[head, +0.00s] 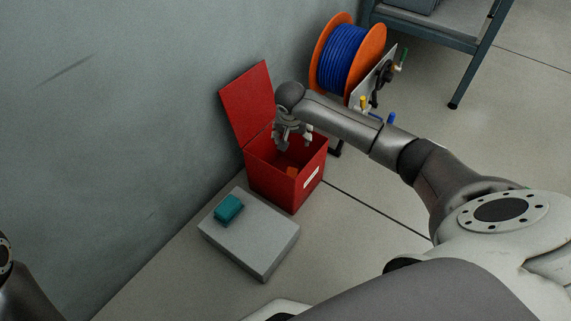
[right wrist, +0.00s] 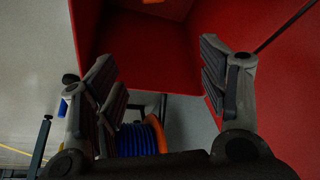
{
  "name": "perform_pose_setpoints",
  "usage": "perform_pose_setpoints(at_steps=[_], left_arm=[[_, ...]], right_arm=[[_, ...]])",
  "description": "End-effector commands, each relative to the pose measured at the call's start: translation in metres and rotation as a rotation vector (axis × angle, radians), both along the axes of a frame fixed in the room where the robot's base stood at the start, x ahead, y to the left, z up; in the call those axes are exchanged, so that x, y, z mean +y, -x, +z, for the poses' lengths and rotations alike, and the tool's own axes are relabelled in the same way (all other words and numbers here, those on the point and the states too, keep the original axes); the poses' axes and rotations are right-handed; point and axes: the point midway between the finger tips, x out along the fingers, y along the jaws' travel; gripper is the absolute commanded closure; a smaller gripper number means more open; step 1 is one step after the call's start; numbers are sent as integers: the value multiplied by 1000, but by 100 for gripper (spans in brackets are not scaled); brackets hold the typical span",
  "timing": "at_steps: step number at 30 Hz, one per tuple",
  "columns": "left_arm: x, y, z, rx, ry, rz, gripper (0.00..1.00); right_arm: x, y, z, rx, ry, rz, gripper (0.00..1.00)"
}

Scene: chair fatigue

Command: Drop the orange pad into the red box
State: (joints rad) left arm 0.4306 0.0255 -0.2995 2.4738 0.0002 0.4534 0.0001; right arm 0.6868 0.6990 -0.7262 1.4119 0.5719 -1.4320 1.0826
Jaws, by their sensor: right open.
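The red box (head: 296,190) stands open on the floor by the wall, its lid raised toward the wall. The orange pad (head: 291,171) shows as a small orange patch inside the box, low and toward the front; the rest of it is hidden by the box wall. My right gripper (head: 293,142) is over the box opening, fingers pointing down, apart from the pad. In the right wrist view its fingers (right wrist: 158,62) are spread with nothing between them. An orange patch (right wrist: 152,2) shows at the top edge of that view against the red box. My left gripper is out of view.
A grey block (head: 255,235) with a teal pad (head: 229,208) on top lies in front of the box. An orange reel of blue cable (head: 342,62) stands behind, with a grey metal-legged bench (head: 430,32) farther right. Open floor lies at right.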

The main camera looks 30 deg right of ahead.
Motion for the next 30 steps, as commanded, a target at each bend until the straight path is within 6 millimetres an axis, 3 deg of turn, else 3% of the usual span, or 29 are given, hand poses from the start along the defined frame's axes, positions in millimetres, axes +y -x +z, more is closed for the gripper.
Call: perform_pose_setpoints(at_steps=[9, 15, 30], left_arm=[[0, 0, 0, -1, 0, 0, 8], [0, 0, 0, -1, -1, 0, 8], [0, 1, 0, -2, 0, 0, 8]], right_arm=[[15, 18, 59, -5, 1, 2, 33], [22, 27, 85, -3, 0, 1, 33], [23, 31, 93, -1, 1, 0, 33]])
